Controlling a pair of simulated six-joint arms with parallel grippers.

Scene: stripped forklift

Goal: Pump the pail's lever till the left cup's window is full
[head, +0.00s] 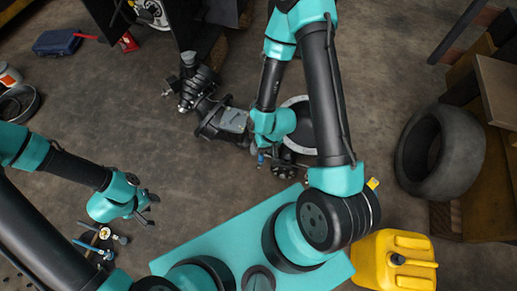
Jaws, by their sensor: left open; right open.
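My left gripper (151,208) is at the left, open and empty above the floor. My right gripper (262,157) hangs near the centre, open, close to a dark mechanism (284,170); I cannot tell whether it touches it. A round grey thing with a light rim (304,148) is mostly hidden behind my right arm; it may be the pail, but no lever can be made out. I cannot pick out the left cup or its window for sure. A dark machine assembly with a ribbed boot (199,88) lies up and left of the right gripper.
A yellow jug (372,262) stands at lower right, below a black tyre (440,152). Small brass and blue fittings (104,234) lie near my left gripper. A blue case (57,42) and a dark ring (18,103) are at upper left. Bare floor lies between.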

